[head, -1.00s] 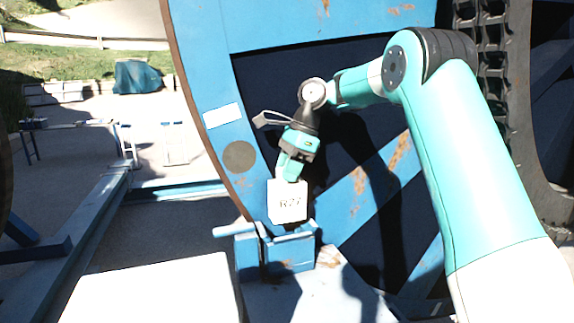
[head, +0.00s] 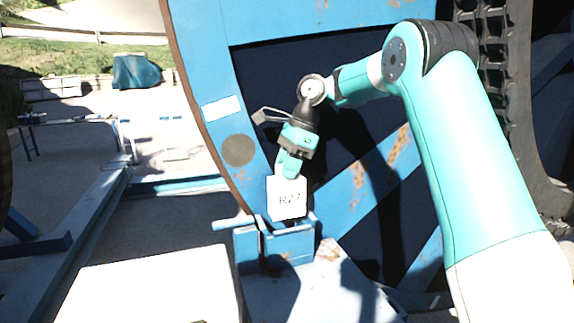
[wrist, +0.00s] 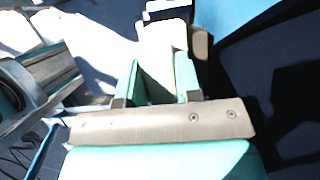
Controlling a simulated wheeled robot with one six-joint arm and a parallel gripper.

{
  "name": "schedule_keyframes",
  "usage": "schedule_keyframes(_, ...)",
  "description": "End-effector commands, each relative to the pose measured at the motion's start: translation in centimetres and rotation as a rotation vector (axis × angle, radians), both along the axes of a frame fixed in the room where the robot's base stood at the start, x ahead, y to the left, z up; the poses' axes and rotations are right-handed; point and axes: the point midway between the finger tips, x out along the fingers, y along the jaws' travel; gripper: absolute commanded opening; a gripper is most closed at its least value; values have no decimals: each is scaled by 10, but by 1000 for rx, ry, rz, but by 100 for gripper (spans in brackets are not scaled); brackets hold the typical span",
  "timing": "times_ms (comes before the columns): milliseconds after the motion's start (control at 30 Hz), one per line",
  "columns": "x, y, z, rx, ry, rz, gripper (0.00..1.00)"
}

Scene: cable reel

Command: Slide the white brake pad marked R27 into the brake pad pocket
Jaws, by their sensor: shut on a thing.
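The white brake pad marked R27 (head: 287,197) hangs upright from my gripper (head: 289,174) in the head view. My gripper is shut on its upper part. The pad's lower edge is at the mouth of the blue brake pad pocket (head: 288,246), beside the rim of the big blue reel. I cannot tell how far the lower edge sits inside the pocket. In the wrist view my gripper's fingers (wrist: 157,85) show, with a white surface between and beyond them.
The blue reel flange (head: 215,75) rises right behind my gripper. A white block-like surface (head: 150,290) lies at the front left. Blue frame beams (head: 80,230) run along the left. Open paved ground lies beyond them.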

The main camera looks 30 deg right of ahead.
Motion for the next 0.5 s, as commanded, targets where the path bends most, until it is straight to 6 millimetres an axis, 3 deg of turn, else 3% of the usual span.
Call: schedule_keyframes(500,0,0,-16,-1,-3,1,0)
